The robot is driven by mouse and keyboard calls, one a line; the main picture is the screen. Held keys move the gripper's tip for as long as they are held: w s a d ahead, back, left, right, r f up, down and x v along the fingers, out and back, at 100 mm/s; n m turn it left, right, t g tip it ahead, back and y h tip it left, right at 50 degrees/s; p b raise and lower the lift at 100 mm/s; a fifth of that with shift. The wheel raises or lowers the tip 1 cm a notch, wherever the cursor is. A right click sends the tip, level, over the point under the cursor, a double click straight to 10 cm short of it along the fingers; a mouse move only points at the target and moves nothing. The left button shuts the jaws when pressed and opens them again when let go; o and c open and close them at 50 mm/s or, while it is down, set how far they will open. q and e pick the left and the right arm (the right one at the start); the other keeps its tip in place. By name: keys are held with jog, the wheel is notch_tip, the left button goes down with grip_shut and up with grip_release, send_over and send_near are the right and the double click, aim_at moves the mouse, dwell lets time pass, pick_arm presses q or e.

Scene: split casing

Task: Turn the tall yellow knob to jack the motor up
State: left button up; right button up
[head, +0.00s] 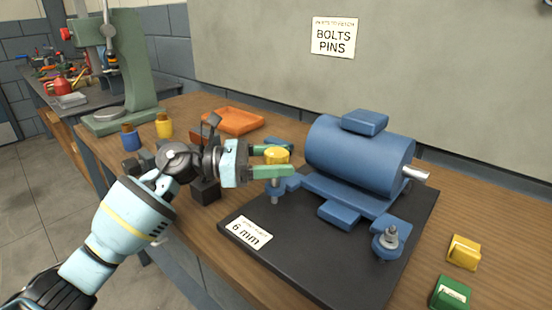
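The tall yellow knob (276,155) stands upright on a grey post at the near left end of the blue motor (350,155). The motor lies on a blue foot plate over a dark base plate (300,272). My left gripper (274,162) reaches in from the left. Its two green fingers lie on either side of the knob, with little or no gap visible, and look shut on it. The near finger hides the knob's lower part. The motor's grey shaft (418,174) points right. My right gripper is not in view.
A label on the base plate reads 6 mm (249,232). A bolt (391,236) stands at the motor's near right. Yellow (464,252) and green (450,293) blocks lie right. An orange tray (233,121) and a green press (125,70) stand behind left.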

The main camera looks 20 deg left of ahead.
pick_arm(q)
jog(key=shift+r, duration=0.1)
jog(key=b+v, duration=0.1)
jog(key=v, duration=0.6)
jog(key=shift+s+a, duration=0.2)
jog(key=shift+a, duration=0.15)
jog(key=shift+o, duration=0.2)
